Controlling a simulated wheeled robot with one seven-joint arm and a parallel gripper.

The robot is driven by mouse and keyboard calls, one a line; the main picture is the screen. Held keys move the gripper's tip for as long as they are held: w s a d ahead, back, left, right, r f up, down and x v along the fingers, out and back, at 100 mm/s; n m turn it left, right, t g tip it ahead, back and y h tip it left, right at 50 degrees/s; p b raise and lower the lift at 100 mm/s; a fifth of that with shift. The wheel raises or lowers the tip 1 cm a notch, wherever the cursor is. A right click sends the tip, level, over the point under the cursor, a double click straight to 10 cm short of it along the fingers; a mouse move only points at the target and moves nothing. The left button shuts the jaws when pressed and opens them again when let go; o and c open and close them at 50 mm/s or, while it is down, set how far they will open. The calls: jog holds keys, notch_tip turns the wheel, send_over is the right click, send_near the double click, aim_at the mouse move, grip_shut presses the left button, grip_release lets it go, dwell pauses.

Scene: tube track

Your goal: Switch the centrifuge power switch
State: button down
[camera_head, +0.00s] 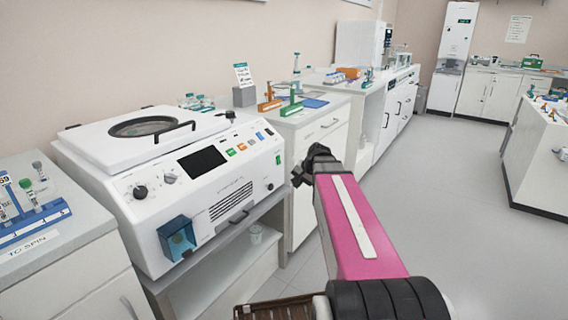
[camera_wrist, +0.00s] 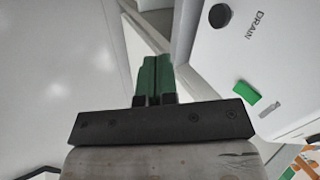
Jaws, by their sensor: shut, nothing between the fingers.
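The white centrifuge (camera_head: 190,170) stands on a bench at the left, with a round lid window, a dark screen and several coloured buttons. Near the right end of its front panel is a small green patch (camera_head: 278,160), above a dark knob (camera_head: 270,186). In the wrist view the green patch (camera_wrist: 246,105) has a small grey lever (camera_wrist: 270,109) beside it, which looks like a toggle switch; its position is unclear. A black knob (camera_wrist: 219,16) is marked DRAIN. My gripper (camera_head: 298,178) is shut and empty, just right of the panel and apart from it. Its green fingers (camera_wrist: 152,78) are together.
A tube rack (camera_head: 35,215) stands on the left bench. A white cabinet (camera_head: 318,135) with orange and green items on top stands behind my gripper. A blue box (camera_head: 177,238) sits at the centrifuge's lower front. The floor to the right is clear.

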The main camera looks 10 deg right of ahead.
aim_at(279, 160)
jog(key=w+d+r+m+t+y, duration=0.1)
jog(key=w+d+r, duration=0.1)
jog(key=r, duration=0.3)
jog(key=w+d+r+m+t, duration=0.1)
jog(key=w+d+r, duration=0.1)
jog(key=w+r, duration=0.2)
jog(key=shift+w+d+r+m+y, duration=0.15)
jog(key=shift+d+r+m+y, duration=0.2)
jog(key=shift+r, duration=0.55)
jog(key=shift+a+f, duration=0.1)
jog(key=shift+a, duration=0.05)
jog(key=shift+w+a+r+x, duration=0.25)
jog(key=shift+w+r+x, duration=0.05)
jog(key=shift+x, duration=1.85)
jog(key=shift+w+a+r+x, duration=0.25)
jog(key=shift+r+x, duration=0.1)
jog(key=shift+x, duration=1.8)
jog(key=shift+w+a+r+x, duration=0.2)
jog(key=shift+w+r+x, duration=0.1)
jog(key=shift+x, duration=1.8)
